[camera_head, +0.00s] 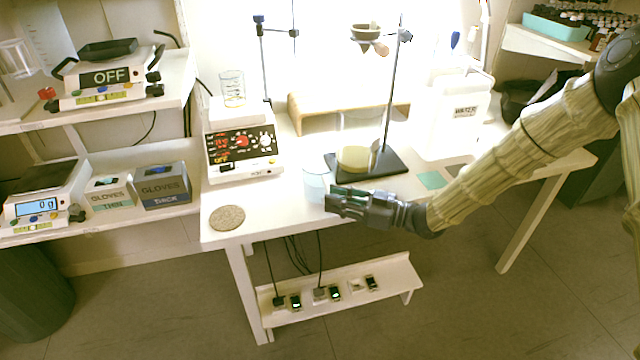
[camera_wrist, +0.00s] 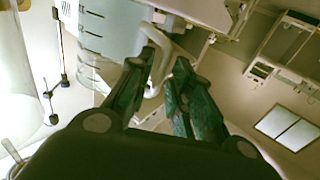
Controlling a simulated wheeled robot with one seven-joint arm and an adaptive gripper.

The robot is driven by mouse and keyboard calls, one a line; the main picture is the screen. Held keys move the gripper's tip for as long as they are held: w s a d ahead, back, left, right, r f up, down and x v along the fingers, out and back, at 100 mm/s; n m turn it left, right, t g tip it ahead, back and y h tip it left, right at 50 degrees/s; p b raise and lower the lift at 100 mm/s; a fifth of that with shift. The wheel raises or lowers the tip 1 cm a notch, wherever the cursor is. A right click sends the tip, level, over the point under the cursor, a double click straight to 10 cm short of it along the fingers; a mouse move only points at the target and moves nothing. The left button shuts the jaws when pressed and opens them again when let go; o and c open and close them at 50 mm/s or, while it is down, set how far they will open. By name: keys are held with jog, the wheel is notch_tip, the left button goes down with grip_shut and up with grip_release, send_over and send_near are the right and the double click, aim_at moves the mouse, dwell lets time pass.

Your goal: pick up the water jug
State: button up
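A clear jug (camera_head: 315,184) with pale blue contents stands on the white table in the head view, just left of my gripper (camera_head: 335,200). In the wrist view the jug (camera_wrist: 108,35) shows graduation lines and a pale curved handle (camera_wrist: 157,82). My gripper (camera_wrist: 166,58) has its green-sided fingers apart. The handle shows between and beyond the fingertips, partly hidden by the left finger. I cannot tell whether they touch. A white container labelled WATER (camera_head: 465,112) stands farther back right, away from my gripper.
A round cork mat (camera_head: 227,217) lies at the table's front left. A hotplate (camera_head: 243,142) with a beaker (camera_head: 232,88) stands behind it. A retort stand (camera_head: 392,160) and a yellowish flask (camera_head: 354,158) stand close behind my gripper. A green pad (camera_head: 432,180) lies right.

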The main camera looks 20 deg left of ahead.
aim_at(321, 185)
jog(key=a, duration=0.2)
jog(key=shift+a, duration=0.3)
grip_shut()
